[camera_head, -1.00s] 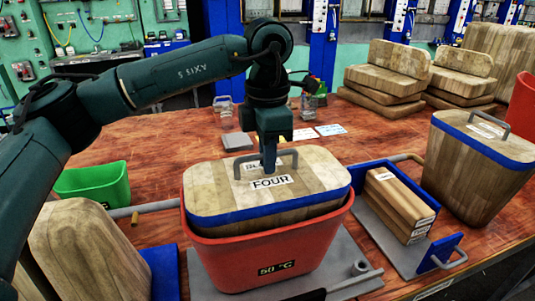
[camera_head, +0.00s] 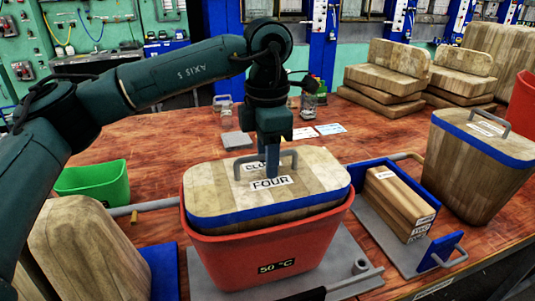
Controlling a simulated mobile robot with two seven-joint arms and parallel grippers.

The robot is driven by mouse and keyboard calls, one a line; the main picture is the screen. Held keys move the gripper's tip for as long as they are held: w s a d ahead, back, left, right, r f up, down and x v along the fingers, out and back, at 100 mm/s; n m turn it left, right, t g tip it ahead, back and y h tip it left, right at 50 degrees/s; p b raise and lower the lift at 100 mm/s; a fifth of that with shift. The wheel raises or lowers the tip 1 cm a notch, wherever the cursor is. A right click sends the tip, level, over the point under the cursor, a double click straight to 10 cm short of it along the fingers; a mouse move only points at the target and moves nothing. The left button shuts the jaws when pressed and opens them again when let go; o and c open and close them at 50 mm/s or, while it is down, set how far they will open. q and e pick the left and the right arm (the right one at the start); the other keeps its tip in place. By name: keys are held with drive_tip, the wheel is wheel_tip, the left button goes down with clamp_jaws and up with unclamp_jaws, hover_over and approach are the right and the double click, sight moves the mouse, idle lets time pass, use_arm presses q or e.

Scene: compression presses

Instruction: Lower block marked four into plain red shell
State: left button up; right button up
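The block marked four (camera_head: 225,193), wooden with a blue band and a grey handle, sits mostly inside the red shell (camera_head: 240,253), its top and band standing above the rim. The shell bears a "50 °C" label and stands upright on a grey plate. My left gripper (camera_head: 272,163) points straight down at the handle, and its finger crosses the handle bar; it looks shut on it. The far finger is hidden. My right gripper is not in view.
A green bin (camera_head: 94,184) stands left. A rounded wooden block (camera_head: 85,250) is at front left. A blue tray (camera_head: 376,170) with wooden slabs and another handled wooden block (camera_head: 478,165) stand right. Wooden pieces (camera_head: 385,75) are stacked behind. The table behind the shell is mostly clear.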

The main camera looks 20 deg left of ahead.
use_arm(q)
drive_tip(key=shift+f, duration=0.25)
wheel_tip(320, 180, up, 14)
drive_tip(key=shift+f, duration=0.2)
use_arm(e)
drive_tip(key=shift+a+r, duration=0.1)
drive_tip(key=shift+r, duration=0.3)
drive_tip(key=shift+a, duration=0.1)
